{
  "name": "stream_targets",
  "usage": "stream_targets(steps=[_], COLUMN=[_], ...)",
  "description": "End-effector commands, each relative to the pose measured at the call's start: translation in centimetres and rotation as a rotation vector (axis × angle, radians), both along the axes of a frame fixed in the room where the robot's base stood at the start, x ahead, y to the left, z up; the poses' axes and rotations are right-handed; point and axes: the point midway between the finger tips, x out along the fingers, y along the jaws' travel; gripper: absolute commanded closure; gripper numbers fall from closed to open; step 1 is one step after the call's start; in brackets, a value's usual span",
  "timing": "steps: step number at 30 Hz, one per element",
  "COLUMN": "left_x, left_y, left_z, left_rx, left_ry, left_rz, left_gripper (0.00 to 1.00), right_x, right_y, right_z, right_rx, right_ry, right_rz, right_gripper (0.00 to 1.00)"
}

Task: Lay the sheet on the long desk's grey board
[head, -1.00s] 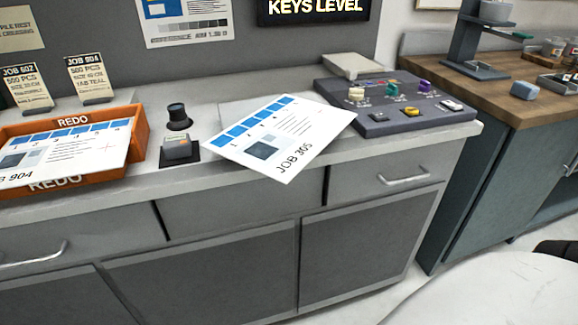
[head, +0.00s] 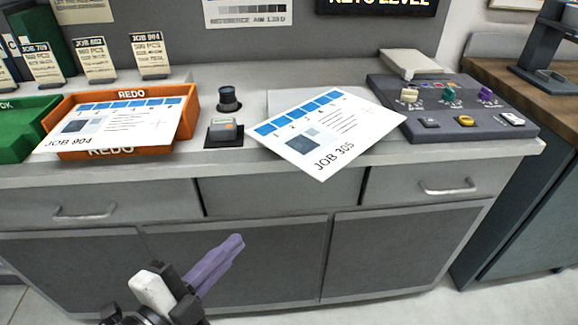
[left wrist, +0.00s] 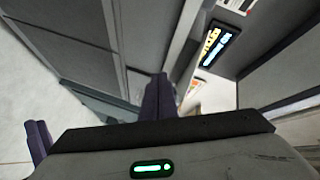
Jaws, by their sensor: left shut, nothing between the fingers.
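A white sheet marked JOB 305 (head: 345,125), with a row of blue squares, lies askew on the long desk (head: 240,163). One corner sticks out over the front edge. It covers most of a pale grey board (head: 283,101), whose back left part shows. A second sheet, marked JOB 904 (head: 125,115), lies over the orange REDO tray (head: 190,112). My left gripper (head: 236,244), with purple fingers, is shut and empty, low in front of the desk's cabinets and apart from both sheets. The left wrist view shows its purple finger (left wrist: 155,98) but no sheet clearly. My right gripper is not in view.
A dark stamp-like knob (head: 227,98) and a small grey device (head: 224,130) stand left of the JOB 305 sheet. A control panel (head: 450,122) with coloured knobs is at its right. A green tray (head: 25,125) is at far left. Drawer handles (head: 450,188) project in front.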

Motion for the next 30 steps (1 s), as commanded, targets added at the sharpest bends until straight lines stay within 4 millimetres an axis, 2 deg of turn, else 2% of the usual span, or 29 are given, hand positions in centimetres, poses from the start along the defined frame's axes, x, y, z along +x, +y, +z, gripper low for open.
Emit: stream_targets(steps=[1,3,6,13,24,30], left_x=[-0.3,-1.0,-1.6,0.2,5.9,8.6], left_y=[-0.9,-1.9,-2.7,-4.7,-9.9,-9.5], left_z=[3.3,5.8,7.7,8.3,8.1,8.0], left_rx=[0.095,0.190,0.264,0.279,0.280,0.282], left_ry=[-0.130,-0.261,-0.366,-0.394,-0.388,-0.388], left_rz=[-0.071,-0.134,-0.182,-0.190,-0.188,-0.188], left_gripper=[1.00,1.00,1.00,1.00,1.00,1.00], right_x=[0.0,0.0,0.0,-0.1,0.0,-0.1], right_y=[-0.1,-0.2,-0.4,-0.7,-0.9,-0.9], right_z=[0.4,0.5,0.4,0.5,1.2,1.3], right_rx=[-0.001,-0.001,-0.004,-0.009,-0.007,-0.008], right_ry=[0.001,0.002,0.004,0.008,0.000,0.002], right_rz=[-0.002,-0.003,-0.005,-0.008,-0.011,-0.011], right_gripper=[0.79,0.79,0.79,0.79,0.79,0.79])
